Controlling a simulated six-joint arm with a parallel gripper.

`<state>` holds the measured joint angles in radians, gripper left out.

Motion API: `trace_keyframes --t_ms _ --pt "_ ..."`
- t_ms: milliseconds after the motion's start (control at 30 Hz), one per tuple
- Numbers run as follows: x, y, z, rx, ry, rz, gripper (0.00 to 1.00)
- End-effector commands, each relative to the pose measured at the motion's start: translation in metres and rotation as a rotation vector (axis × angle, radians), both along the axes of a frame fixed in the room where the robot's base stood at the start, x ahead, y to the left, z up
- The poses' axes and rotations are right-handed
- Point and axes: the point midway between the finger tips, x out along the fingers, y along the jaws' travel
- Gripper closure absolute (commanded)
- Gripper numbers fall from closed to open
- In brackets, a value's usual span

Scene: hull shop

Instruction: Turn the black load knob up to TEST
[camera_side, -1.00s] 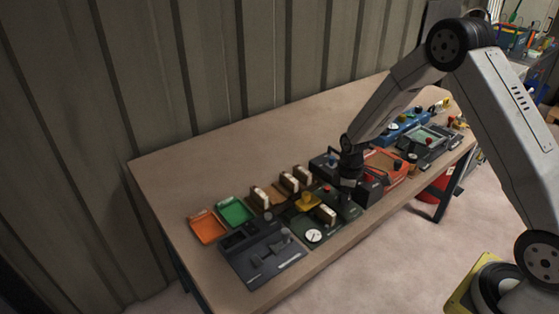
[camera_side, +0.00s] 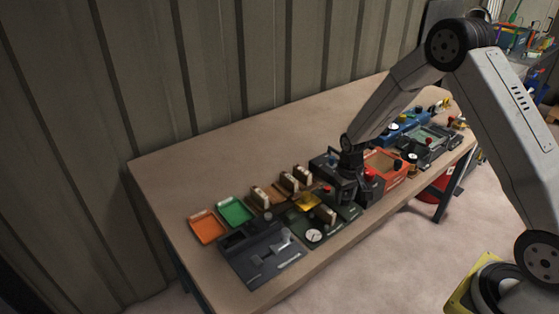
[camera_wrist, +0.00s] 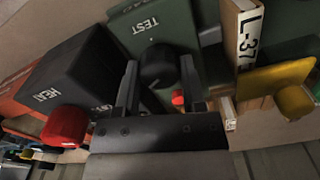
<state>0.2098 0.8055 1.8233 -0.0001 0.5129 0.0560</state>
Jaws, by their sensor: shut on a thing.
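The black load knob (camera_wrist: 158,66) sits on a green box (camera_wrist: 170,22) marked TEST, seen in the wrist view. My gripper (camera_wrist: 159,72) has one finger on each side of the knob and is shut on it. The TEST lettering is upside down in this view, just beyond the knob, with a small pale mark near it. I cannot tell which way the knob points. In the side view my gripper (camera_side: 347,190) is down at the green box (camera_side: 346,211), and it hides the knob there.
A black box marked HEAT with a red knob (camera_wrist: 66,126) stands close on the left in the wrist view. A small red part (camera_wrist: 178,98) is beside my finger. A yellow handle (camera_wrist: 292,104) and an L-37 block (camera_wrist: 246,35) are on the right.

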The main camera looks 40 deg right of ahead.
Motion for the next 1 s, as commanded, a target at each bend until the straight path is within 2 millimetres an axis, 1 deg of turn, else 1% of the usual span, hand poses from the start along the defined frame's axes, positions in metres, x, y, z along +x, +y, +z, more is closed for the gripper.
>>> trace_keyframes --t_ms 1000 --pt "0.0004 -0.0001 0.0008 0.000 -0.001 -0.966 1.00"
